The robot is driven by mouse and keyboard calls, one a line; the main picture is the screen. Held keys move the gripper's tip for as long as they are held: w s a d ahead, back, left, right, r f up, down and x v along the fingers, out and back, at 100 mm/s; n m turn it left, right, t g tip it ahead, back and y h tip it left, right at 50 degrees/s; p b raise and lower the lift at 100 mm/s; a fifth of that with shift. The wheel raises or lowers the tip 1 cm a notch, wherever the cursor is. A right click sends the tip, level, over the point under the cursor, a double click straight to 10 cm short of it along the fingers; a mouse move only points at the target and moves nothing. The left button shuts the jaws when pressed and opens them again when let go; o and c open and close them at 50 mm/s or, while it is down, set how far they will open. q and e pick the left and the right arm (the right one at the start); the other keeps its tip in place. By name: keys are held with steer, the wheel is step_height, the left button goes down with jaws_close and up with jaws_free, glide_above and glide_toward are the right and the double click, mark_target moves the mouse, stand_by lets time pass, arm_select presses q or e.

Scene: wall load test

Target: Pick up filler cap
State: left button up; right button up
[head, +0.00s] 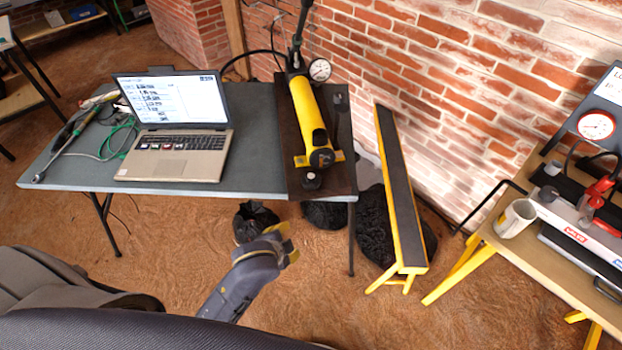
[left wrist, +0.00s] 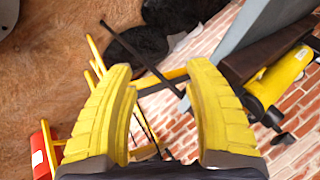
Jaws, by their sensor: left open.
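A yellow hand pump (head: 308,112) with a round gauge lies on a dark board at the right end of the grey table. A small black cap-like piece (head: 311,181) sits on the board by the pump's near end; I cannot tell for sure that it is the filler cap. My left gripper (head: 283,243) is below and in front of the table edge, apart from the pump. In the left wrist view its yellow fingers (left wrist: 160,76) are spread with nothing held between them. The pump (left wrist: 278,80) shows there at the right. My right gripper is not in view.
An open laptop (head: 172,130) and cables stand on the table (head: 250,187). Black bags (head: 255,221) lie under it. A bench (head: 480,228) with a mug (head: 514,219) and another gauge is at the right.

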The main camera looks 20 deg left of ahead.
arm_select(q)
steer(key=w+d+r+m+g+h, duration=0.25)
steer(key=w+d+r+m, duration=0.25)
steer(key=d+m, duration=0.25)
steer(key=w+d+r+m+g+h, duration=0.1)
steer(key=w+d+r+m+h, duration=0.2)
steer(key=w+d+r+m, duration=0.45)
step_height(320, 180, up, 11)
steer(key=m+g+y, duration=0.4)
steer(key=m+y, duration=0.2)
steer(key=m, duration=0.1)
glide_above(311, 176)
steer(key=shift+h, duration=0.25)
step_height(311, 176, down, 16)
steer(key=shift+f, duration=0.1)
jaws_close()
